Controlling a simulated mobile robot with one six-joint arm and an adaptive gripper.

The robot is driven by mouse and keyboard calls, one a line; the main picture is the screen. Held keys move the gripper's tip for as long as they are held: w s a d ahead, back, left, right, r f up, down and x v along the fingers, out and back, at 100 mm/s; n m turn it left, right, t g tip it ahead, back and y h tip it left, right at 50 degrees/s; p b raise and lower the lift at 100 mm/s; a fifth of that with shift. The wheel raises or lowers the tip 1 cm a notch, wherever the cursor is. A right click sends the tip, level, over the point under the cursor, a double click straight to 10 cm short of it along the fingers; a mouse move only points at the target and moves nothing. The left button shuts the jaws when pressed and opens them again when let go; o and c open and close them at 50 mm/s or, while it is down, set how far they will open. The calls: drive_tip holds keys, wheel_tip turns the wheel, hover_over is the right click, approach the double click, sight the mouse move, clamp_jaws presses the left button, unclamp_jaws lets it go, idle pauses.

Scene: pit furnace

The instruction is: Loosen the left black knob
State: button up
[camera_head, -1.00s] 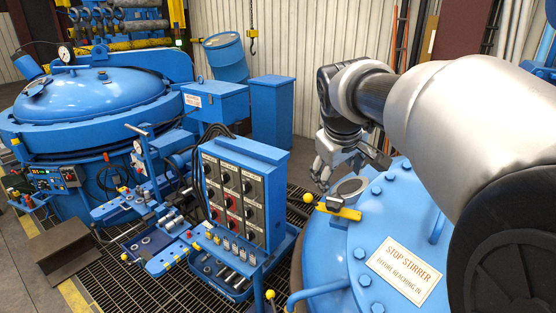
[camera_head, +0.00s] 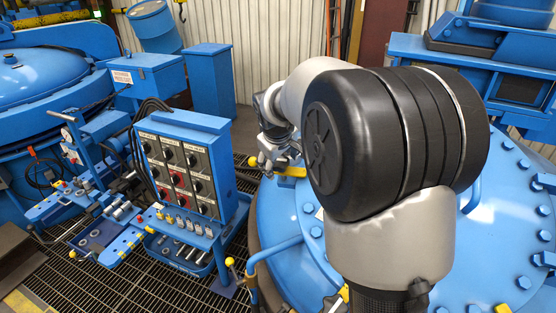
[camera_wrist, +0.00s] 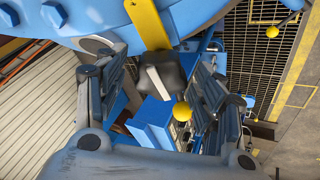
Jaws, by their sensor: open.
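The left black knob (camera_wrist: 160,75) shows in the wrist view, a dark rounded block with a pale stripe. It sits at the end of a yellow bar (camera_wrist: 147,22) by the blue vessel. My gripper (camera_wrist: 155,52) is open, its fingers on either side of the knob with gaps visible, not clamped on it. In the head view my gripper (camera_head: 275,155) is beside the yellow bar (camera_head: 290,172) at the vessel's far left edge. The knob itself is not clearly visible there, hidden by the gripper and arm.
The bolted blue vessel lid (camera_head: 275,220) fills the lower middle and right. A blue control box (camera_head: 185,165) with rows of switches stands left of my gripper. A yellow ball (camera_wrist: 182,111) shows below the knob in the wrist view. Floor grating (camera_head: 110,290) lies at left.

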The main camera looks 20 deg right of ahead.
drive_tip(key=c, duration=1.1)
